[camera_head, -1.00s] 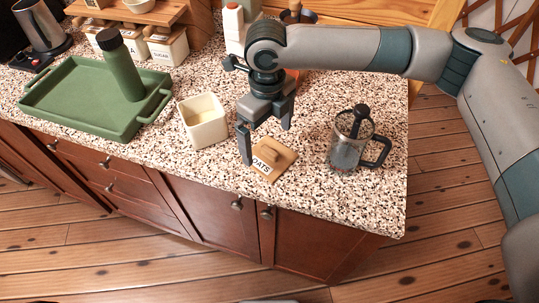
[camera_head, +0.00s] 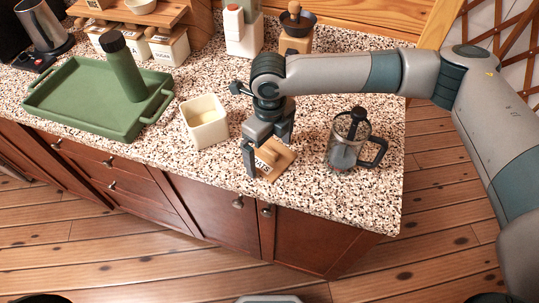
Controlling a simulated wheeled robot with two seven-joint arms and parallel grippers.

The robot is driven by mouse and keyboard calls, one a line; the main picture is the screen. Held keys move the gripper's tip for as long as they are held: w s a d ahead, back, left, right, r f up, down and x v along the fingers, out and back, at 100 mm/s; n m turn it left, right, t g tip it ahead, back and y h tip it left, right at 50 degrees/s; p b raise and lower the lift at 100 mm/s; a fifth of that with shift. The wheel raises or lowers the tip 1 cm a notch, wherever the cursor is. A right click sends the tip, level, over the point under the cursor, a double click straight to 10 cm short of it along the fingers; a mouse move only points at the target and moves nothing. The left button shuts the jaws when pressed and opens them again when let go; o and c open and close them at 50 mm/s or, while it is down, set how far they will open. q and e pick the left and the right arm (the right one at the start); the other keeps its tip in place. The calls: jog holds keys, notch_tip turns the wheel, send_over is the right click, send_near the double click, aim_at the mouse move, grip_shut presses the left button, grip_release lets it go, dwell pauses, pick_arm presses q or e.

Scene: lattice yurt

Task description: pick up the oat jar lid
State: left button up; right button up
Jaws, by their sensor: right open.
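The oat jar lid (camera_head: 281,165) is a square wooden lid with a knob and part of a dark "OATS" label showing. It lies flat on the speckled counter near the front edge. My right gripper (camera_head: 268,160) is open and pointing down over the lid. One finger is at the lid's left side and the other is behind it; they partly hide the lid and its knob. I cannot tell whether the fingers touch it. The open cream jar (camera_head: 205,128) stands to the left of the gripper, with pale contents inside. My left gripper is not in view.
A glass French press (camera_head: 345,148) stands close to the right of the lid. A green tray (camera_head: 75,108) with a green bottle (camera_head: 122,68) is at the left. A grinder (camera_head: 296,30) and lidded canisters stand at the back. The counter's front edge is near the lid.

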aim_at(269, 150)
jog(key=c, duration=0.9)
jog(key=shift+c, duration=0.2)
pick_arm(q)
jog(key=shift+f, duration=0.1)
pick_arm(e)
jog(key=shift+r, duration=0.1)
jog(key=shift+r, duration=0.2)
notch_tip(269, 150, up, 3)
jog(key=shift+w+r+b, duration=0.1)
jog(key=shift+b, duration=0.9)
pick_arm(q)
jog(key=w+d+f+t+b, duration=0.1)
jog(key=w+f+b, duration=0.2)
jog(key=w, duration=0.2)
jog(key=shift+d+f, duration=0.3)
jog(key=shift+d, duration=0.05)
pick_arm(e)
jog(key=s+d+r, duration=0.7)
jog(key=s, duration=0.2)
jog(key=shift+s, duration=0.25)
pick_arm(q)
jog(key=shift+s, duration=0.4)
pick_arm(e)
jog(key=shift+w+r, duration=0.1)
jog(key=shift+r, duration=0.05)
